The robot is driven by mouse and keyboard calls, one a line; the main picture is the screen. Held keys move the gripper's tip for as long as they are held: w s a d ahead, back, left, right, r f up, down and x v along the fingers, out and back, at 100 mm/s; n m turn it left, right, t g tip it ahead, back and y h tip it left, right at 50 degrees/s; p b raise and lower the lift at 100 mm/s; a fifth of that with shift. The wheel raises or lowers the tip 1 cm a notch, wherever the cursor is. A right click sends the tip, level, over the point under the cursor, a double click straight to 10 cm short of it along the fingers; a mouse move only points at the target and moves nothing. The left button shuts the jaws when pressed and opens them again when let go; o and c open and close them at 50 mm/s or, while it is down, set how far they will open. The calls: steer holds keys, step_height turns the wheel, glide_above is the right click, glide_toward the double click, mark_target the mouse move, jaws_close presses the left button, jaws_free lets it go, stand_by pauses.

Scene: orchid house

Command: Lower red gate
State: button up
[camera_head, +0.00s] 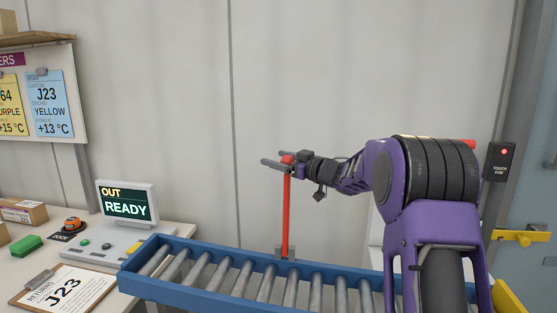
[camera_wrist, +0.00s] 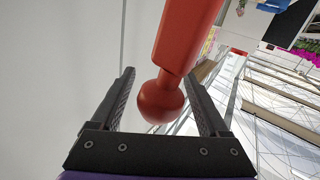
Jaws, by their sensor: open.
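The red gate (camera_head: 286,215) is a slim red bar standing upright from a grey bracket (camera_head: 286,254) on the far side of the blue roller conveyor (camera_head: 213,249). A round red knob tops it. My gripper (camera_head: 276,161) is at the knob, reaching in from the right. In the wrist view my gripper (camera_wrist: 163,97) is open, with a finger on each side of the red knob (camera_wrist: 160,106). The bar (camera_wrist: 185,40) runs up from the knob. I see gaps beside the knob, and neither finger clearly touches it.
A control desk with an OUT READY screen (camera_head: 127,203) stands left of the conveyor. A clipboard marked J23 (camera_head: 63,290) lies on it. A black key-fob reader (camera_head: 499,162) is at the right.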

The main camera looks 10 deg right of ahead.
jaws_close()
stand_by(1.3)
